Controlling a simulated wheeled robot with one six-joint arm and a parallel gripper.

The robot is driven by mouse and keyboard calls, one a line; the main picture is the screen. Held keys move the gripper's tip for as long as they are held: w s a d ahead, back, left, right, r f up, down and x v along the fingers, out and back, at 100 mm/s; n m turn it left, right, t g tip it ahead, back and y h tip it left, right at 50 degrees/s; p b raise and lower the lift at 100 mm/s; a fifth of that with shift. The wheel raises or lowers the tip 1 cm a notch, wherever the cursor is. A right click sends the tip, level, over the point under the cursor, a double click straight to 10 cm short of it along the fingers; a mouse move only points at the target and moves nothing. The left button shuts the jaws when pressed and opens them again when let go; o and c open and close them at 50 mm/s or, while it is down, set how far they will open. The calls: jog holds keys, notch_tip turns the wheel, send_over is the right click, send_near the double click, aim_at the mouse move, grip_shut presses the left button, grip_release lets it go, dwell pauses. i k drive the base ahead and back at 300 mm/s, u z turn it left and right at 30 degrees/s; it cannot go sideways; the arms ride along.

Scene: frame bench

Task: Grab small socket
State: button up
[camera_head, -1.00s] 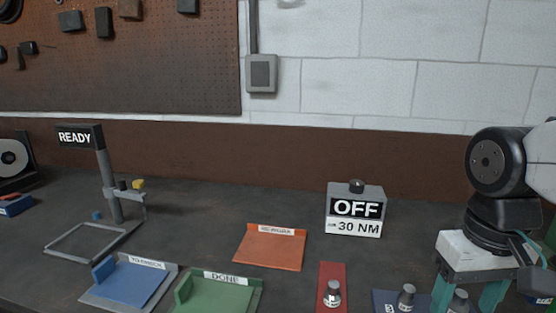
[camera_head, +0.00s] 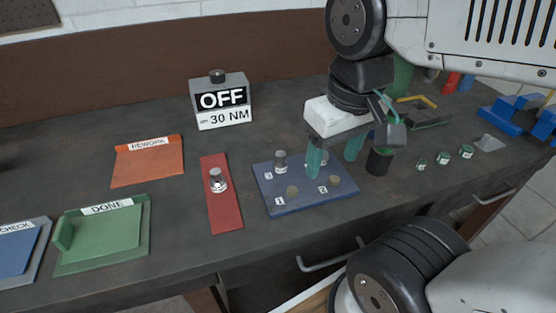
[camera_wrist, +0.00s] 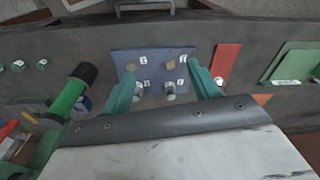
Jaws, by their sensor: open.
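A blue board (camera_head: 262,187) with numbered labels lies on the bench. It bears two grey metal sockets and two short brass-coloured pegs. One socket (camera_head: 281,160) stands at its back left; the other (camera_wrist: 170,91) is largely hidden by a finger in the head view. I cannot tell which is the small one. Another grey socket (camera_head: 217,180) stands on a red strip (camera_head: 224,217) to the left. My gripper (camera_head: 333,168) is open and empty at the board. In the wrist view its teal fingers (camera_wrist: 161,72) stand wide apart, with both board sockets between them in the picture.
A torque box (camera_head: 221,104) reads OFF, 30 NM. An orange REWORK mat (camera_head: 148,164) and green DONE tray (camera_head: 100,235) lie left. Bare bench lies between them.

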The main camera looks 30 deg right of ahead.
aim_at(280, 164)
jog(key=z, duration=0.4)
jog(key=k, duration=0.9)
jog(key=u, duration=1)
jog(key=i, duration=0.5)
jog(key=u, duration=0.05)
